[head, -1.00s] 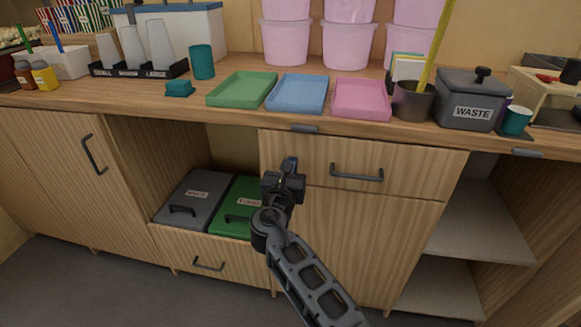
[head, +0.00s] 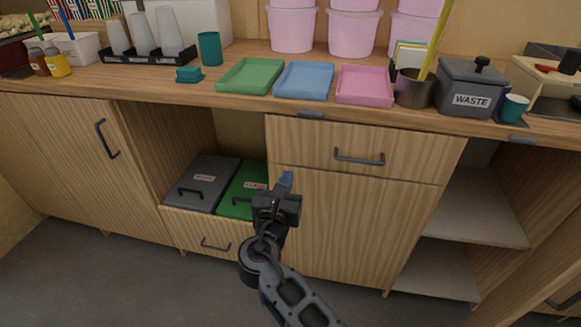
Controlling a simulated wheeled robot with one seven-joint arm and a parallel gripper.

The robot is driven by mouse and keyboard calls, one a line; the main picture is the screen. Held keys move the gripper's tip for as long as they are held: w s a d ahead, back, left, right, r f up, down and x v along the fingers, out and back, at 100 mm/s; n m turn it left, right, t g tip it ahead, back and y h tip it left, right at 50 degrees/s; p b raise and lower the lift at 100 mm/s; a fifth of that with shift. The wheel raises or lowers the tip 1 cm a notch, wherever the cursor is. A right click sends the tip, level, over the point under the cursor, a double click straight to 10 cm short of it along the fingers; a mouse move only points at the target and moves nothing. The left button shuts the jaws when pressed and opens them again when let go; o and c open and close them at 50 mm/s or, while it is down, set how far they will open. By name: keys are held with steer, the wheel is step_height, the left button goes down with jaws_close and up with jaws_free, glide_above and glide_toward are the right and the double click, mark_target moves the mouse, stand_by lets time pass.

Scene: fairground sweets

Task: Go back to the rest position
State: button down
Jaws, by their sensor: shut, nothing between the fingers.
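My gripper (head: 286,181) is in the lower middle of the head view, in front of the wooden cabinet (head: 345,225). It is below the counter top and left of the drawer handle (head: 359,158). Its fingers point up and away from me, shut with nothing between them. My arm reaches up to it from the bottom edge. The gripper overlaps the cabinet front in the picture; I cannot tell the exact gap.
The counter (head: 180,85) holds green (head: 251,75), blue (head: 304,80) and pink (head: 364,86) trays, a WASTE bin (head: 470,88) and cups. Grey (head: 205,183) and green (head: 240,190) lidded bins sit in the lower opening. Open shelves (head: 470,205) are at right.

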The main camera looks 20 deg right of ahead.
steer(key=s+d+f+m+g+y+p, duration=0.15)
steer(key=s+f+m+y, duration=0.3)
steer(key=s+f, duration=0.8)
steer(key=s+d+m+g+y, duration=0.25)
steer(key=s+m, duration=0.45)
steer(key=s, duration=0.9)
steer(key=s+r+m+t+y+p, duration=0.1)
steer(key=s+r+m, duration=0.25)
steer(key=s, duration=0.25)
steer(key=s+r+m+y+p, duration=0.1)
steer(key=s+r+m, duration=0.25)
steer(key=s, duration=0.35)
steer(key=s+d+r+m+t, duration=0.1)
steer(key=s+d+r+m, duration=0.1)
steer(key=s+r+m, duration=0.2)
steer(key=s+d+r+m+t, duration=0.1)
steer(key=s+d+r+m, duration=0.1)
steer(key=s+r+m, duration=0.3)
step_height(320, 180, up, 6)
steer(key=m, duration=0.3)
steer(key=shift+s+r+h+p, duration=0.2)
steer(key=shift+h+p, duration=0.1)
steer(key=shift+p, duration=0.1)
